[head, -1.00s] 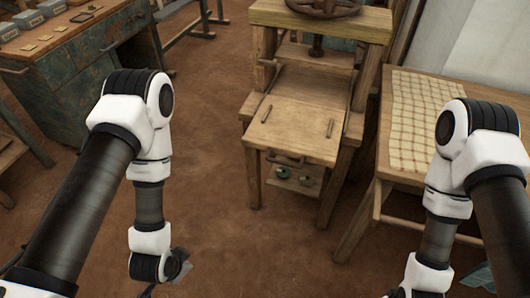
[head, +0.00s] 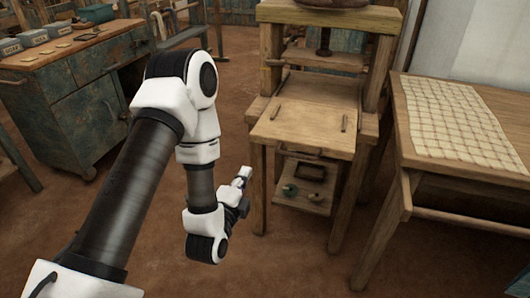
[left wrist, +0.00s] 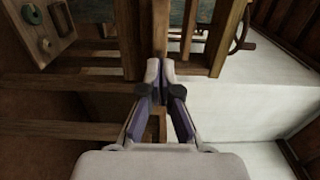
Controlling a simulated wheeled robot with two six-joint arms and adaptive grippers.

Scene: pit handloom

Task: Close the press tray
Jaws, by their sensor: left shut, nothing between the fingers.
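The press tray (head: 300,128) is a flat wooden board with two short bars on top and a handle (head: 298,153) on its front edge. It sticks out of the front of the wooden press (head: 375,85). My left gripper (head: 246,172) is left of the press's front, lower than the tray in the head view, and apart from the handle. In the left wrist view, its fingers (left wrist: 159,72) are together and empty, with wooden beams behind them. I cannot tell the tray apart in that view. My right gripper is out of view.
A table (head: 425,185) with checked cloth (head: 460,115) stands close on the right. A green cabinet (head: 85,115) is at back left. Brown floor in front of the press is clear.

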